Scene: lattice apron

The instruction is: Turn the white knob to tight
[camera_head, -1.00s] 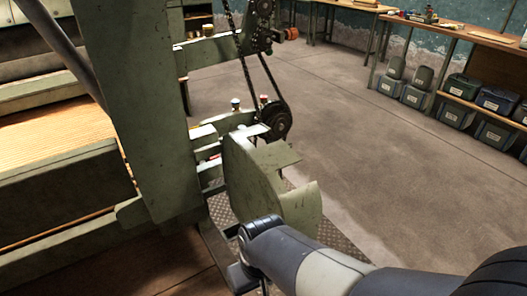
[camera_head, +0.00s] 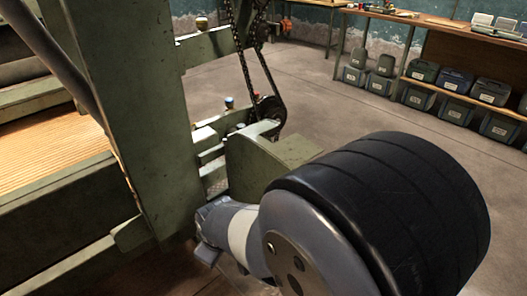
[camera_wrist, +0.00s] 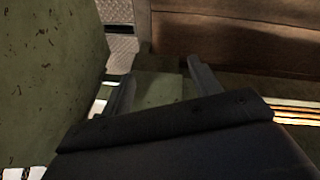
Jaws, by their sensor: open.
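I cannot make out a clearly white knob in either view. In the head view, a small knob-like piece with a bluish top (camera_head: 229,103) stands on the green machine frame (camera_head: 140,120), left of the chain sprocket. A green metal bar of the machine shows between and beyond the fingers, and I see nothing held. In the head view my wrist is low beside the frame, and my arm hides part of the machine.
A green housing (camera_head: 265,160) stands just behind my wrist. A chain (camera_head: 262,65) hangs above it. In the wrist view a large green plate (camera_wrist: 50,70) is close on the left. A workbench with bins (camera_head: 455,80) stands far right, with open floor before it.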

